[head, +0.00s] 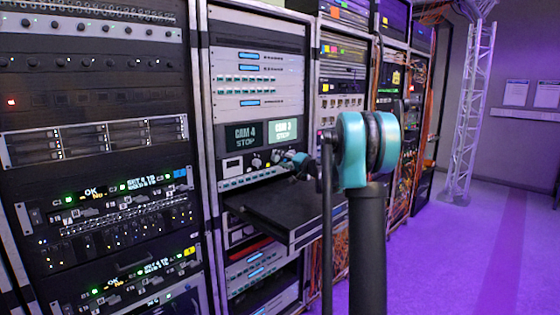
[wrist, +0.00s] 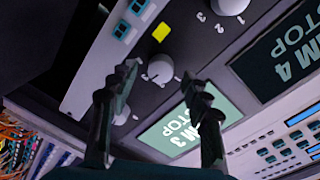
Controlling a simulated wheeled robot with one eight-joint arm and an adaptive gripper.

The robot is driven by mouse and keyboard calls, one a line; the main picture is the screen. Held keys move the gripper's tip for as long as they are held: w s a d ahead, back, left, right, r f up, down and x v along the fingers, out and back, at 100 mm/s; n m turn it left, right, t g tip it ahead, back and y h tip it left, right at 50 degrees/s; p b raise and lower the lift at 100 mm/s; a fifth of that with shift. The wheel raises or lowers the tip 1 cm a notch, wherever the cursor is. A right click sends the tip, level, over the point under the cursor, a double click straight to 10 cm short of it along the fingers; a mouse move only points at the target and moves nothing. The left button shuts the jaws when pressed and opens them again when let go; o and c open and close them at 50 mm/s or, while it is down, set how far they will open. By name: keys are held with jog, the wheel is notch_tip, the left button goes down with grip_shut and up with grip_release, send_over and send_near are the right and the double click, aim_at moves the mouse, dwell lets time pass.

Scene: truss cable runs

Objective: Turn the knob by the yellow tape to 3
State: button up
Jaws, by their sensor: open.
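The knob (wrist: 160,68) is round and pale, on a dark panel in the wrist view, with a strip of yellow tape (wrist: 161,32) just above it in that picture. Small pale marks stand around the knob; which one its pointer faces is too small to tell. My gripper (wrist: 161,78) is open, with one dark finger to each side of the knob in the picture. I cannot tell whether the fingers touch it. In the head view my gripper (head: 299,160) is small and dark in front of the middle rack's panel, partly hidden by my arm.
Another knob (wrist: 232,5) with printed numbers is at the wrist view's top, and a further knob (wrist: 120,115) lies beside the left finger. A CAM 3 screen (wrist: 180,125) is close to the right finger. A black pull-out shelf (head: 285,207) juts out below my gripper.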

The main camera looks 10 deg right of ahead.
jog(key=v, duration=1.1)
jog(key=shift+s, duration=0.1)
